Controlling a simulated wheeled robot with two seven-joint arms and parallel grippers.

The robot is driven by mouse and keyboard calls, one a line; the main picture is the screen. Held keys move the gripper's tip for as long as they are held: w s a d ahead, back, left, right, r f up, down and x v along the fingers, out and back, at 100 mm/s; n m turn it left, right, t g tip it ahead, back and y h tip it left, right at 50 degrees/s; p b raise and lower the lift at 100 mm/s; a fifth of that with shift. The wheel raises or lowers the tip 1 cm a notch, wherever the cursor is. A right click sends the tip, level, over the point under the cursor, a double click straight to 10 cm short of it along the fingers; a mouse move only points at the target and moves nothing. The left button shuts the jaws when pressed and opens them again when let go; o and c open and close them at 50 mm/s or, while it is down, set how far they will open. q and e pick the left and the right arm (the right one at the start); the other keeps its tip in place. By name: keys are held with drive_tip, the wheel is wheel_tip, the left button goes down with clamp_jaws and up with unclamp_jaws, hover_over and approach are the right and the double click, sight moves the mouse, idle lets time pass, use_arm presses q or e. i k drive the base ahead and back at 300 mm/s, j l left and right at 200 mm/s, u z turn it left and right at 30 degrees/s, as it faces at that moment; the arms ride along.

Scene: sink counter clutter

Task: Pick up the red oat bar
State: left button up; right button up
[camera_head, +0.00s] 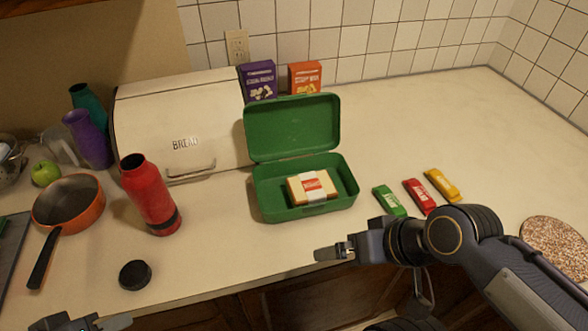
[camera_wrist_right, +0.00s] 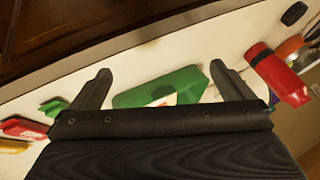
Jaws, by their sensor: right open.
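The red oat bar (camera_head: 419,196) lies on the counter right of the green lunch box, between a green bar (camera_head: 388,201) and a yellow bar (camera_head: 442,185). In the right wrist view the red bar (camera_wrist_right: 22,128) shows at the left edge, outside the fingers. My right gripper (camera_head: 334,254) is over the counter's front edge, left of and nearer than the bars. It is open and empty; its spread fingers (camera_wrist_right: 160,70) show in the wrist view. My left gripper (camera_head: 95,323) is partly visible at the bottom left; its opening is unclear.
The open green lunch box (camera_head: 268,207) holds a wrapped sandwich (camera_head: 313,186). A red bottle (camera_head: 150,197), a black lid (camera_head: 135,275) and an orange pan (camera_head: 69,203) are to the left. A speckled round board (camera_head: 555,246) lies at right. Counter behind the bars is clear.

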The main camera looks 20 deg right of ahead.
sight(424, 200)
drive_tip(key=z, duration=0.4)
drive_tip(key=k+z, duration=0.1)
drive_tip(key=z, duration=0.3)
drive_tip(key=l+z, duration=0.1)
drive_tip(key=z, duration=0.3)
drive_tip(key=k+z, duration=0.1)
drive_tip(key=z, duration=0.3)
drive_tip(key=i+l+u, duration=0.15)
drive_tip(key=u, duration=0.3)
drive_tip(key=i+l+u, duration=0.15)
drive_tip(key=u, duration=0.3)
drive_tip(key=i+l+u, duration=0.1)
drive_tip(key=l+u, duration=0.2)
drive_tip(key=u, duration=0.15)
